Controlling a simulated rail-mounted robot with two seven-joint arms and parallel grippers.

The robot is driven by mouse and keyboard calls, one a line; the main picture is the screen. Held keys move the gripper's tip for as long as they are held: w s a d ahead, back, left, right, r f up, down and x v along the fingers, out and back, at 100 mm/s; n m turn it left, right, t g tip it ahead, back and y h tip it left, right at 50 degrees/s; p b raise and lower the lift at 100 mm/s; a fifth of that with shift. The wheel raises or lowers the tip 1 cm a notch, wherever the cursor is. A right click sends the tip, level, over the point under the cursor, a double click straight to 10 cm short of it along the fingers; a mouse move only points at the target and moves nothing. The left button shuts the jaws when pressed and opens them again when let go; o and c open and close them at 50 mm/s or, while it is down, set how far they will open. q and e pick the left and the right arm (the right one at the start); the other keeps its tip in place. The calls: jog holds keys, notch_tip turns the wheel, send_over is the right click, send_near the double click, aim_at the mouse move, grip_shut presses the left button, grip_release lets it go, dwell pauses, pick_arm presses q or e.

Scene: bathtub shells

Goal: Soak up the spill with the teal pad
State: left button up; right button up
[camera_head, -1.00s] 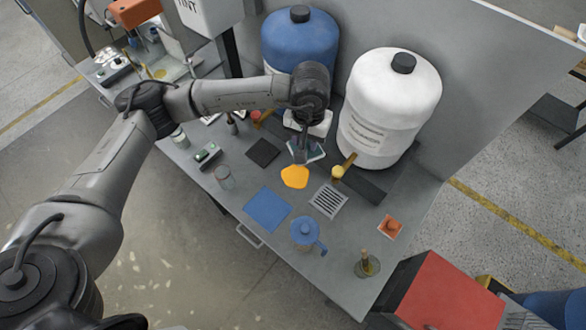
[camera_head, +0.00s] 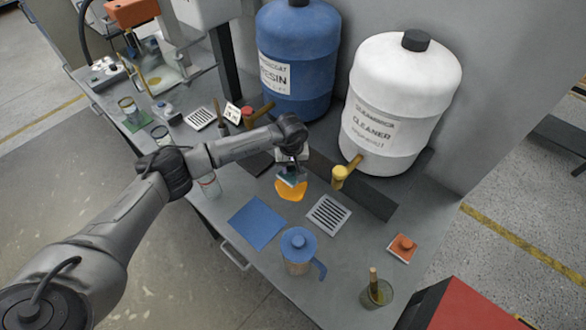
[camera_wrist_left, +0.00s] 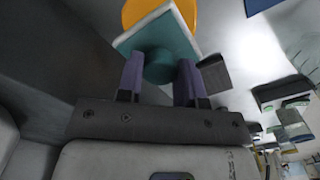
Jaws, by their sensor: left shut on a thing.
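The teal pad (camera_head: 293,179) is a thin square with a pale edge and a round teal grip on its back. My left gripper (camera_head: 291,166) is shut on this grip, which shows between the two fingers (camera_wrist_left: 159,80) in the left wrist view. The orange-yellow spill (camera_head: 290,194) lies on the grey bench. The pad is over the spill's far part and hides some of it; I cannot tell whether they touch. The spill also shows past the pad's edge (camera_wrist_left: 189,9) in the left wrist view. My right gripper is out of view.
A blue sheet (camera_head: 257,222), a slotted grate (camera_head: 328,215) and a blue-lidded jug (camera_head: 298,252) lie near the spill. The white cleaner drum (camera_head: 400,95), with its yellow tap (camera_head: 341,177), and the blue resin drum (camera_head: 298,55) stand behind.

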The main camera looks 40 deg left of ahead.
aim_at(292, 176)
pick_arm(q)
jog(key=shift+f+b, duration=1.55)
jog(key=shift+f, duration=1.25)
jog(key=shift+f+b, duration=0.6)
dwell(0.5)
dwell(0.9)
dwell(0.8)
jog(key=shift+r, duration=0.2)
dwell(0.5)
